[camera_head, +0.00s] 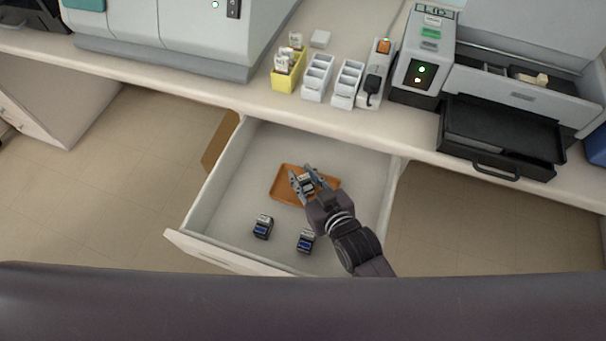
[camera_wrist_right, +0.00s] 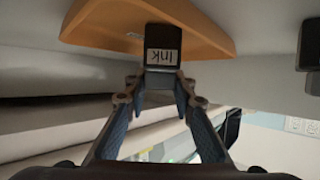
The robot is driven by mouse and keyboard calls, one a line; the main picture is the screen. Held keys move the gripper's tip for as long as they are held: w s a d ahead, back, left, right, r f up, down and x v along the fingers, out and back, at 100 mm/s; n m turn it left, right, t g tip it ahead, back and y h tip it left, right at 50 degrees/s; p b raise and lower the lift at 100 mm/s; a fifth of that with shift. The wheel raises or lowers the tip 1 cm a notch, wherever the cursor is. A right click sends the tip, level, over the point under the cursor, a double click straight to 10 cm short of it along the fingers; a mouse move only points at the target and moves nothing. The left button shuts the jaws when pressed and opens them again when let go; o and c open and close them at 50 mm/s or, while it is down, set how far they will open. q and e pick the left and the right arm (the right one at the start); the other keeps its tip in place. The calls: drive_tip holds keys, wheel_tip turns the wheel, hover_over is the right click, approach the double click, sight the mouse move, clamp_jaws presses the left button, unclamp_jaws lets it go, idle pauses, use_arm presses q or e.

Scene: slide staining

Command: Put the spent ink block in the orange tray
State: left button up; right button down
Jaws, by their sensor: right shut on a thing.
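The orange tray (camera_head: 283,190) lies in the open drawer below the counter. My right gripper (camera_head: 303,181) is over the tray and shut on an ink block (camera_head: 307,184). In the right wrist view the dark block (camera_wrist_right: 162,48) with its "Ink" label is between the fingertips (camera_wrist_right: 160,85), and the orange tray (camera_wrist_right: 215,38) is right beyond it. I cannot tell whether the block touches the tray floor. My left gripper is not in view.
Two other ink blocks with blue labels, one at the left (camera_head: 263,227) and one at the right (camera_head: 306,241), stand near the front of the drawer (camera_head: 225,195). The counter above holds a yellow rack (camera_head: 288,76), white racks and machines. The drawer's left side is bare.

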drive_tip(key=c, duration=1.6)
unclamp_jaws()
drive_tip(key=shift+f, duration=0.1)
drive_tip(key=shift+s+d+r, duration=0.1)
drive_tip(key=shift+s+r, duration=0.05)
drive_tip(key=shift+r, duration=0.05)
drive_tip(key=v, duration=0.7)
drive_tip(key=shift+r, duration=0.1)
